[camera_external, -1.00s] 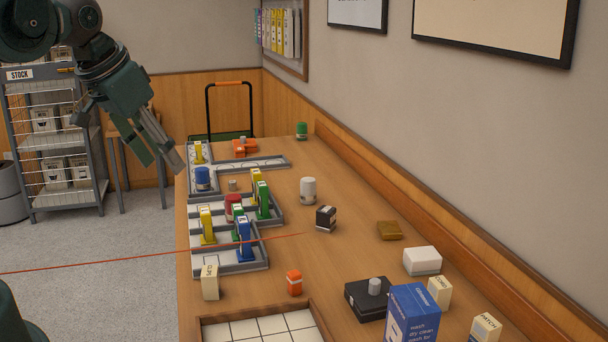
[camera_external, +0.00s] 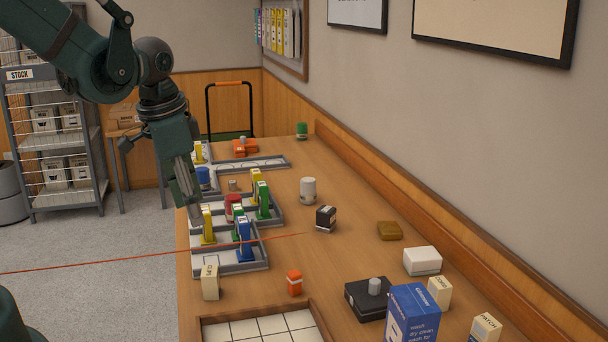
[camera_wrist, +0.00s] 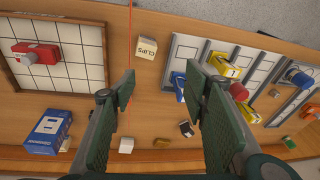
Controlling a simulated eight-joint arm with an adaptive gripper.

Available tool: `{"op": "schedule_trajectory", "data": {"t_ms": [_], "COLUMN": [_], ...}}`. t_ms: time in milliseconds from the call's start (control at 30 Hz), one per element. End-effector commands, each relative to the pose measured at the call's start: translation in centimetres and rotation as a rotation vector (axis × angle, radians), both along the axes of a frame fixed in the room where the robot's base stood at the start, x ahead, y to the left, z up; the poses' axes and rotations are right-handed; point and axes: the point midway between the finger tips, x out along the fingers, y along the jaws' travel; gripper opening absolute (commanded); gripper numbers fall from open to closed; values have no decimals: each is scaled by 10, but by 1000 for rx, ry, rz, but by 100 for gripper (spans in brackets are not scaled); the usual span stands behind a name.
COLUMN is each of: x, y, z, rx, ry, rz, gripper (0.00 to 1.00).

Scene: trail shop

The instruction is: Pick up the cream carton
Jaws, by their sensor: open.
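Several cream cartons are in the external view. One marked CLIPS (camera_external: 210,283) stands upright near the table's left edge and also shows in the wrist view (camera_wrist: 147,47). Another (camera_external: 439,292) is behind the blue box at the right, and one marked PATCH (camera_external: 486,327) is at the lower right. My gripper (camera_external: 190,205) is by the left edge of the divided trays, beyond the CLIPS carton and apart from it. In the wrist view my gripper (camera_wrist: 180,82) has its fingers spread with nothing held; the CLIPS carton appears ahead, nearer the left finger.
Grey divided trays (camera_external: 238,268) hold yellow, blue, red and green items beside my gripper. An orange container (camera_external: 294,284) is right of the CLIPS carton. A tiled tray (camera_external: 205,330) lies in front. A blue box (camera_external: 411,315) and a black box (camera_external: 363,305) are at the right.

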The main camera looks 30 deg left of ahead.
Motion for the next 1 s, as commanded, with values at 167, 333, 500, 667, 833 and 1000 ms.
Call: {"op": "schedule_trajectory", "data": {"t_ms": [167,333,500,667,833,1000], "x": [5,6,7,6,5,5], "y": [-6,-11,-16,-20,-22,-22], "z": [-24,-46,-69,-85,-94,-96], "rx": [17,31,42,48,52,52], "ry": [49,99,146,181,200,205], "rz": [-79,-155,-229,-287,-318,-325], "gripper": [44,44,44,44,44,44]}}
